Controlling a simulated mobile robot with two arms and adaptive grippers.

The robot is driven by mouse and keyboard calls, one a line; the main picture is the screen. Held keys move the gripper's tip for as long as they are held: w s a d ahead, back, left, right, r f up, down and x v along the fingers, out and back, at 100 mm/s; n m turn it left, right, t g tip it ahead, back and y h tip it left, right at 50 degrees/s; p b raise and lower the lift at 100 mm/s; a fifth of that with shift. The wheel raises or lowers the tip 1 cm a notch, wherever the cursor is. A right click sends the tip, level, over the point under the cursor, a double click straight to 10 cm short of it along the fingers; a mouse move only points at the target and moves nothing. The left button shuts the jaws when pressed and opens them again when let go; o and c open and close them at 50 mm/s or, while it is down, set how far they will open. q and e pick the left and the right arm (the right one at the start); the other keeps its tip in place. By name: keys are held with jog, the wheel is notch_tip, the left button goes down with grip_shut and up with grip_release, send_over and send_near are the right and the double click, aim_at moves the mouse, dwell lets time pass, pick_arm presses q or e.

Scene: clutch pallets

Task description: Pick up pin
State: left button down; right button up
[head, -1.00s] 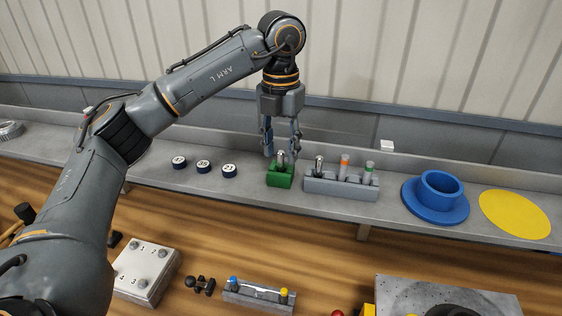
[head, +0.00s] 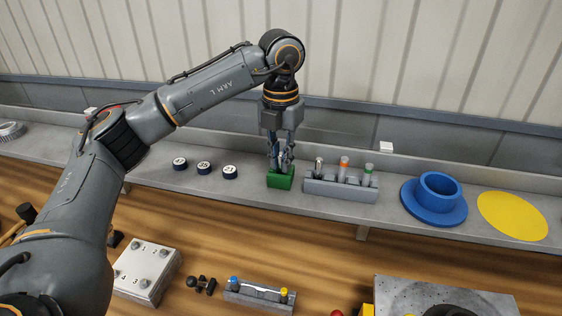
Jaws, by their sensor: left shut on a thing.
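My left gripper (head: 281,167) points straight down over the small green block (head: 281,182) on the grey shelf. Its fingers are closed around the metal pin standing in that block. The fingers hide most of the pin, so I cannot tell whether it is still fully seated. My right gripper is not in the head view.
A grey rack (head: 340,188) with a metal pin and orange- and green-topped pieces stands just right of the green block. Dark numbered discs (head: 204,168) lie to the left. A blue flanged ring (head: 436,200) and yellow disc (head: 513,215) lie farther right.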

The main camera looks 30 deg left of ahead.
pick_arm(q)
jog(key=shift+r, duration=0.15)
jog(key=shift+r, duration=0.25)
notch_tip(320, 180, up, 2)
jog(key=shift+b, duration=0.5)
jog(key=s+a+r, duration=0.3)
jog(key=s+r, duration=0.7)
jog(key=s, duration=0.3)
jog(key=shift+s+a, duration=0.25)
jog(key=shift+a, duration=0.1)
jog(key=shift+b, duration=0.3)
